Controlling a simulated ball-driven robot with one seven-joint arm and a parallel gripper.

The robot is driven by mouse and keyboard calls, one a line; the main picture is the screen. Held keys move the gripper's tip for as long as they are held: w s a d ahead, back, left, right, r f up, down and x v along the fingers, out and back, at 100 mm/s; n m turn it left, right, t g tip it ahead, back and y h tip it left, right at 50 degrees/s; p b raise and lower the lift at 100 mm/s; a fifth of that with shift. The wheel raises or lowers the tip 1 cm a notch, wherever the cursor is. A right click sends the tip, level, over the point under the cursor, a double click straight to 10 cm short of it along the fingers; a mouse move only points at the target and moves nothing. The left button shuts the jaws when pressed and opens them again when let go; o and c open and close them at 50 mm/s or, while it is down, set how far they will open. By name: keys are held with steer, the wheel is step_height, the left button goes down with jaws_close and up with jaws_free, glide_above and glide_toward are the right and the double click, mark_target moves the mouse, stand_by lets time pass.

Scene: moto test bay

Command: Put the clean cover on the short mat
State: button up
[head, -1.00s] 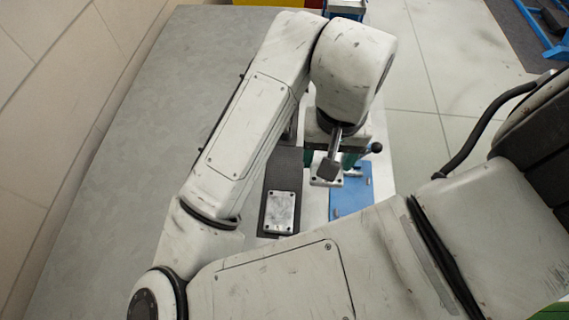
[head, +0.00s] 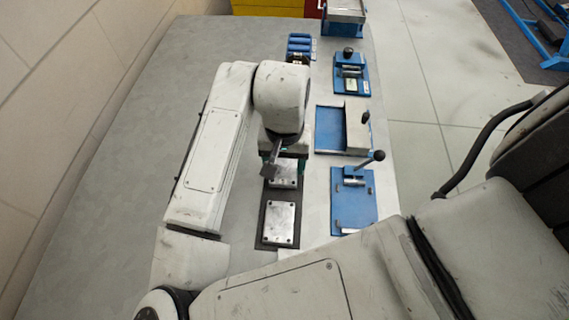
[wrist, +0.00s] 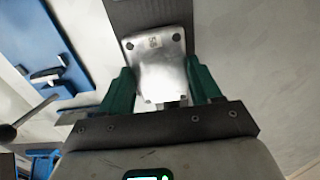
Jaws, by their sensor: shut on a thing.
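My gripper (head: 284,164) is shut on a silvery square metal cover (head: 286,179) with corner holes. In the wrist view the green fingers (wrist: 160,76) grip this cover (wrist: 158,60) by its two sides; its face looks bright, with a small mark near the far edge. It is over the far part of a dark grey mat (head: 283,195); I cannot tell whether it touches. The mat also shows in the wrist view (wrist: 150,14). A second metal cover (head: 279,222), greyer with corner holes, lies on the near part of the mat.
Right of the mat are a blue fixture with a ball-ended lever (head: 354,208), a blue tray with a grey block (head: 329,128) and another blue fixture (head: 351,86). A blue rack (head: 299,46) stands farther back. The grey table at left (head: 120,130) is clear.

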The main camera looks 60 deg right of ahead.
mark_target(284, 167)
steer(key=shift+f, duration=0.65)
steer(key=shift+f, duration=0.15)
steer(key=o, duration=1.2)
steer(key=shift+c, duration=0.2)
step_height(284, 167, up, 12)
steer(key=p, duration=0.1)
steer(key=shift+r, duration=0.2)
